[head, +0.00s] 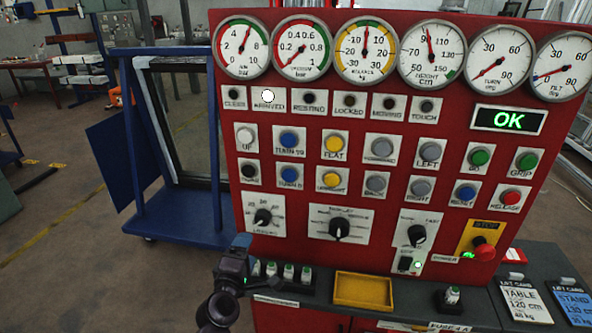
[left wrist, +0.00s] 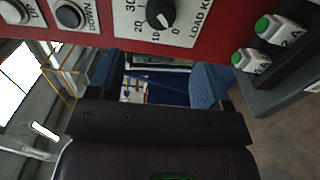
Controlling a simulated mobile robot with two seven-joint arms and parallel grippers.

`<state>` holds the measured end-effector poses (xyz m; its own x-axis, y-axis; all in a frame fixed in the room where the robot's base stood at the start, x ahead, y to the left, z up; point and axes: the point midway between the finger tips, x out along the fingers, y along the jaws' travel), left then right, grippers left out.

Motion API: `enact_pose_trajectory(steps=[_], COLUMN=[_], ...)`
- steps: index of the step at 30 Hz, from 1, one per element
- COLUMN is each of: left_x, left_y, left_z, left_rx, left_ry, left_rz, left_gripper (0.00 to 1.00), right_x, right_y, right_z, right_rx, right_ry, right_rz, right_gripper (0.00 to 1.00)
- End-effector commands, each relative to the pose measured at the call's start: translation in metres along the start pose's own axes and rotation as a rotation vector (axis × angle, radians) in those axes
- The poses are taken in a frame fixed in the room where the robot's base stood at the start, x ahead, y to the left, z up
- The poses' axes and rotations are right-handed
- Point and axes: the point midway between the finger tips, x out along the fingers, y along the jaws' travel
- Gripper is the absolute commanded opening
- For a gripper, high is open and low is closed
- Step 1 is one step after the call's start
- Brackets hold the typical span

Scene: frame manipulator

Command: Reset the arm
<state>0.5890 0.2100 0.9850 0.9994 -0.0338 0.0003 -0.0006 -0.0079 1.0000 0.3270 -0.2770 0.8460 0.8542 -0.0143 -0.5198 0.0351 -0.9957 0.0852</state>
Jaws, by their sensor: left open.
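The red control panel (head: 290,190) fills the middle of the head view, with gauges across its top, lamps, buttons and knobs. The OK display (head: 509,120) is lit green. One lamp (head: 268,95) in the lamp row glows white. My left gripper (head: 240,244) is in front of the panel's lower left, below the load knob (head: 263,217). In the left wrist view my left gripper (left wrist: 157,80) has its two blue-padded fingers apart, with nothing between them. The load knob (left wrist: 160,14) shows above it there. My right gripper is not in view.
Several green-topped fuses (head: 289,271) stand close to the gripper's right. A yellow tray (head: 363,290), another fuse (head: 452,296) and two cards (head: 525,299) lie along the ledge. A blue wheeled frame rack (head: 180,218) stands left of the panel. Open floor (head: 60,265) lies further left.

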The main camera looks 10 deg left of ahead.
Motion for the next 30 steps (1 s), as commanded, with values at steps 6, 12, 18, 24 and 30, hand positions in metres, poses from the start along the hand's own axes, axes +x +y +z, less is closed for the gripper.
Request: enact_pose_trajectory(steps=[6,12,18,24,30], left_x=[0.000,-0.016,-0.071,-0.151,-0.227], left_y=[0.004,0.006,-0.031,-0.079,-0.118], left_z=[0.003,0.000,-0.018,-0.038,-0.049], left_rx=[0.242,0.698,1.162,1.515,1.610], left_ry=[-0.018,-0.054,-0.124,-0.247,-0.366], left_rz=[-0.014,-0.047,-0.156,-0.288,-0.386], left_gripper=[0.72,0.72,0.72,0.72,0.72], right_x=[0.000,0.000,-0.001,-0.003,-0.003], right_y=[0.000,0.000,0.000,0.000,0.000], right_z=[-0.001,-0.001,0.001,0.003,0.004], right_rx=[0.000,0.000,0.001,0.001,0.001], right_ry=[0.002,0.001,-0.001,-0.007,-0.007], right_rz=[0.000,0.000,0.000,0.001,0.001], right_gripper=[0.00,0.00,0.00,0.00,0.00])
